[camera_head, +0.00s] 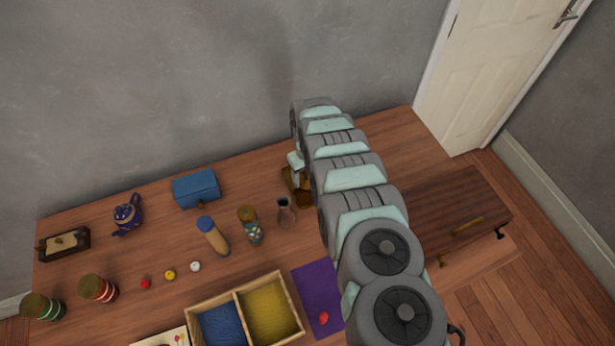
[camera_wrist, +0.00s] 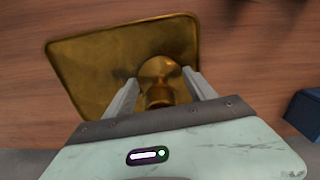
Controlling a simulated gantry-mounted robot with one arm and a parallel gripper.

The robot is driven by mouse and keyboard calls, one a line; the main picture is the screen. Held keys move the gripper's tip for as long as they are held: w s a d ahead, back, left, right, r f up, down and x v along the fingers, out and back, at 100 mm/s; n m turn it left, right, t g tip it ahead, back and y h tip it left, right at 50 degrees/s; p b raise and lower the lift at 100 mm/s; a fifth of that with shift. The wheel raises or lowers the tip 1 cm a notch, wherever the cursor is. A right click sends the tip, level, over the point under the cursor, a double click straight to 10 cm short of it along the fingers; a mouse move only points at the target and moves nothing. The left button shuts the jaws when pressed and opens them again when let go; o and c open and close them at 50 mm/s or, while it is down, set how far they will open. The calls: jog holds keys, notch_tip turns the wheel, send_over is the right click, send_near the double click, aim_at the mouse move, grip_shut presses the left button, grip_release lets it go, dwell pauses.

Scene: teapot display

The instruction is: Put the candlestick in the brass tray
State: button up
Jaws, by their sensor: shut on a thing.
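The brass tray (camera_wrist: 85,55) lies flat on the wooden table and fills the middle of the wrist view. In the head view, the tray (camera_head: 304,198) is at the back, partly hidden by my arm. My gripper (camera_wrist: 160,88) is shut on the brass candlestick (camera_wrist: 158,72), which is between its two fingers. The candlestick's round end overlaps the tray in the wrist view; whether it touches the tray, I cannot tell. In the head view, my gripper (camera_head: 295,163) is over the tray, mostly behind my arm.

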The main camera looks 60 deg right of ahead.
jog(key=shift+f, duration=0.3)
jog(key=shift+f, duration=0.15)
jog(key=o, duration=1.7)
jog(key=shift+d+r, duration=0.1)
jog(key=shift+r, duration=0.6)
notch_tip(320, 180, up, 11)
jog(key=shift+p, duration=0.45)
